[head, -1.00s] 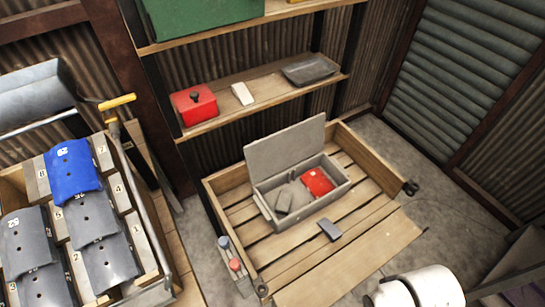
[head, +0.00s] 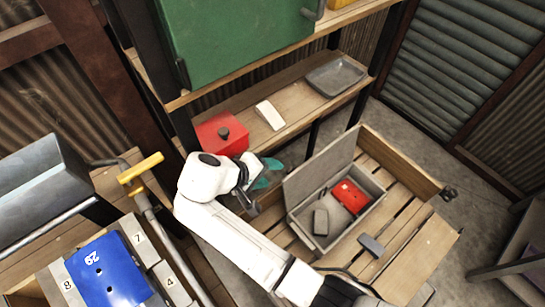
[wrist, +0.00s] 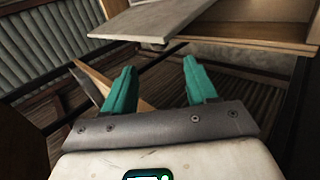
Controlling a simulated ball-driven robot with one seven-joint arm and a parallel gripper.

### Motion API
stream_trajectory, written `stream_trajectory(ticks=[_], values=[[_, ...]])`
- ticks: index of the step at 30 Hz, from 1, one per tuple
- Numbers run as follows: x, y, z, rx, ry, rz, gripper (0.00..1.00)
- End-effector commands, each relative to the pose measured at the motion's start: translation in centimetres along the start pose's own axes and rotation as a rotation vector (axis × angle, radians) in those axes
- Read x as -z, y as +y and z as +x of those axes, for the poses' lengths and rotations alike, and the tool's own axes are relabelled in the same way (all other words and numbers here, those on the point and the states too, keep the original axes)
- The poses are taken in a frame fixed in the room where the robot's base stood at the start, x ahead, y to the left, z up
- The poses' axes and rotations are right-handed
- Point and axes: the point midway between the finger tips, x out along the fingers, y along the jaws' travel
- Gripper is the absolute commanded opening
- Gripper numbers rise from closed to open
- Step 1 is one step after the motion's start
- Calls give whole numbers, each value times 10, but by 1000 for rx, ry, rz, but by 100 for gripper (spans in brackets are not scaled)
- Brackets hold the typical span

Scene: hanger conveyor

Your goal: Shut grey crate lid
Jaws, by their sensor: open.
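The grey crate (head: 374,204) sits on a slatted wooden pallet box in the head view. Its grey lid (head: 318,170) stands open, raised along the crate's left-back side. A red block (head: 350,197) and a dark grey block (head: 321,221) lie inside. My gripper (head: 268,172) is left of the lid, its teal fingers close to the lid's outer face in the picture. I cannot tell whether they touch it. The fingers also show in the wrist view (wrist: 160,85), apart and with nothing between them.
The wooden pallet box (head: 410,255) has a small dark block (head: 371,246) on its slats. A shelf above holds a red box (head: 221,135), a white block (head: 269,115) and a grey tray (head: 336,76).

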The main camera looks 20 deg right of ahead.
Motion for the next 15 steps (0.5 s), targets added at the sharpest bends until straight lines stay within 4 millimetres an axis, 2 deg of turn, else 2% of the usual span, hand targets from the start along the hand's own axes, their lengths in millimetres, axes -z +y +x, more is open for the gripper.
stream_trajectory(ticks=[2, 5, 15], values=[[3, 0, -2, -12, 2, -2, 57], [3, 1, 6, -14, 1, -2, 57], [2, 2, 65, -11, -1, -1, 57]])
